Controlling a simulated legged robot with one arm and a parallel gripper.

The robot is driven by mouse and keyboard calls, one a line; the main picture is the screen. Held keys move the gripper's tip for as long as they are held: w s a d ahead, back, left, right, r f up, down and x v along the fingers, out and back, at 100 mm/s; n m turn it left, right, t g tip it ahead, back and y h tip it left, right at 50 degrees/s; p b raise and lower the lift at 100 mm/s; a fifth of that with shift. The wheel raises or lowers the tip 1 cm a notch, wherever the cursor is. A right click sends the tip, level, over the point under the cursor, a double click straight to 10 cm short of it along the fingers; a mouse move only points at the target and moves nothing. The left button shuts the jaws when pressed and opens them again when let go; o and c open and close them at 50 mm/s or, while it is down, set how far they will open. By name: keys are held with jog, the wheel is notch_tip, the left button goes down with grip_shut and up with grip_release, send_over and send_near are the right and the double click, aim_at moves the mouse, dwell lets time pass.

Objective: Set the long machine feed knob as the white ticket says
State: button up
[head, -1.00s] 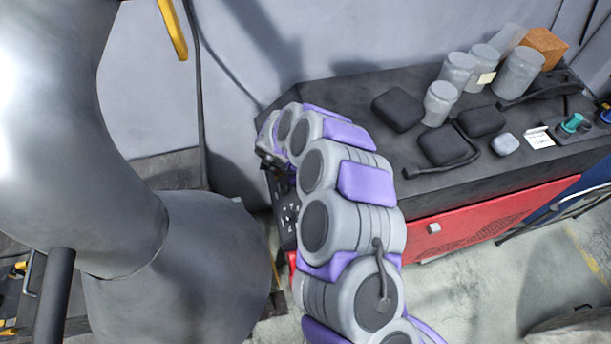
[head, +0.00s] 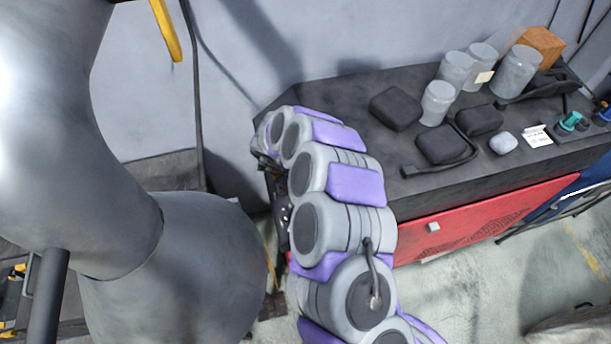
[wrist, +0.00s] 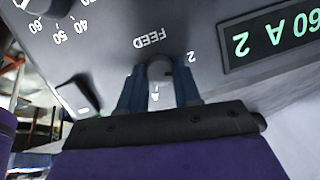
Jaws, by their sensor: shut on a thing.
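In the wrist view the grey feed knob (wrist: 160,70) sits on a dark panel under the word FEED, which appears upside down. My gripper (wrist: 158,84) is shut on this knob, one blue finger on each side. A mark "2" shows beside the right finger and another mark shows below the knob; the knob's pointer is hard to make out. In the head view the white ticket (head: 537,136) lies at the right of the dark bench top, its writing too small to read. My arm hides the knob there.
In the wrist view a green display (wrist: 272,36) with 60, A and 2 is at right. A black dial (wrist: 45,6) and a black switch (wrist: 78,99) are at left. Grey jars (head: 438,103), dark pouches (head: 397,108) and an orange block (head: 541,46) stand on the bench.

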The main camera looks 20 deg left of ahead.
jog(key=shift+a, duration=0.15)
dwell(0.7)
jog(key=o, duration=0.7)
jog(key=shift+c, duration=0.2)
jog(key=o, duration=0.4)
jog(key=shift+a+f, duration=0.1)
jog(key=shift+a, duration=0.25)
jog(key=shift+d, duration=0.1)
jog(key=shift+d+r, duration=0.1)
jog(key=shift+r, duration=0.25)
jog(key=b+v, duration=0.1)
jog(key=v, duration=1.5)
jog(key=shift+s+a+r, duration=0.15)
jog(key=shift+a+r, duration=0.1)
jog(key=shift+a, duration=0.2)
